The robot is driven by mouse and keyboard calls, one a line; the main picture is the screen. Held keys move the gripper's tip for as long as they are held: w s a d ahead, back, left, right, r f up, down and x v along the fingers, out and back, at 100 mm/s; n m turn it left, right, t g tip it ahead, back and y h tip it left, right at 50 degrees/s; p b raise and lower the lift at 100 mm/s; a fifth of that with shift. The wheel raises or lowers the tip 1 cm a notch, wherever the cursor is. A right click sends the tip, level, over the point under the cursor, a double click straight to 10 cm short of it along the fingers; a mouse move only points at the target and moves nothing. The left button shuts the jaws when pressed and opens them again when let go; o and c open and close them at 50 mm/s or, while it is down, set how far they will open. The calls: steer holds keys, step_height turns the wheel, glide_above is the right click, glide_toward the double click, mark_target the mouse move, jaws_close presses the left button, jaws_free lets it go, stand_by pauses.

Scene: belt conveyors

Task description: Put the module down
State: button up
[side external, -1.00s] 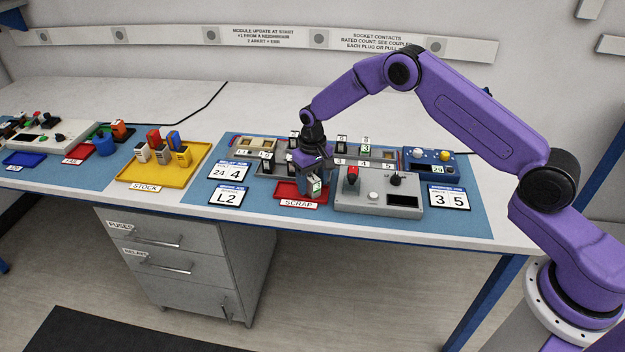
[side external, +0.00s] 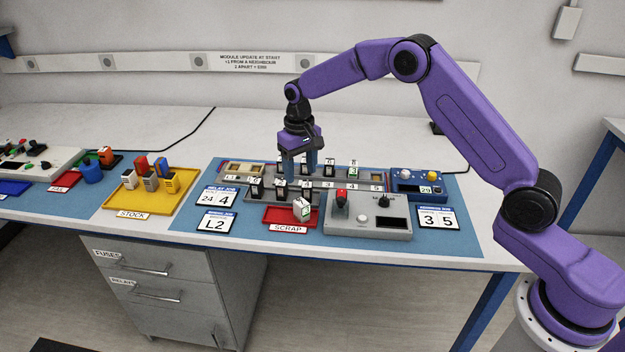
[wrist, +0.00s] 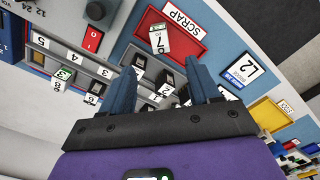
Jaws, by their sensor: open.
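The module looks tilted rather than squarely upright. My gripper (side external: 301,170) is raised above and behind the tray, over the rows of modules. Its two blue fingers are apart with nothing between them; the wrist view shows them spread too (wrist: 160,80).
Racks with numbered slots (side external: 345,186) and several upright modules stand close below my fingers. A grey control box (side external: 368,218) with a red switch is right of the tray. A yellow stock tray (side external: 133,204) holds several modules at left.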

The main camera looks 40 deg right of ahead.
steer(key=s+a+r+n, duration=0.3)
steer(key=s+r, duration=0.2)
steer(key=s, duration=0.5)
steer(key=s+a+r+n, duration=0.3)
steer(key=s+r, duration=0.1)
steer(key=s, duration=0.5)
steer(key=s+d+n, duration=0.3)
steer(key=s+d, duration=0.2)
steer(key=s, duration=0.7)
steer(key=s+d+n, duration=0.3)
steer(key=s+d, duration=0.2)
steer(key=s, duration=0.7)
steer(key=shift+s+r+n, duration=0.3)
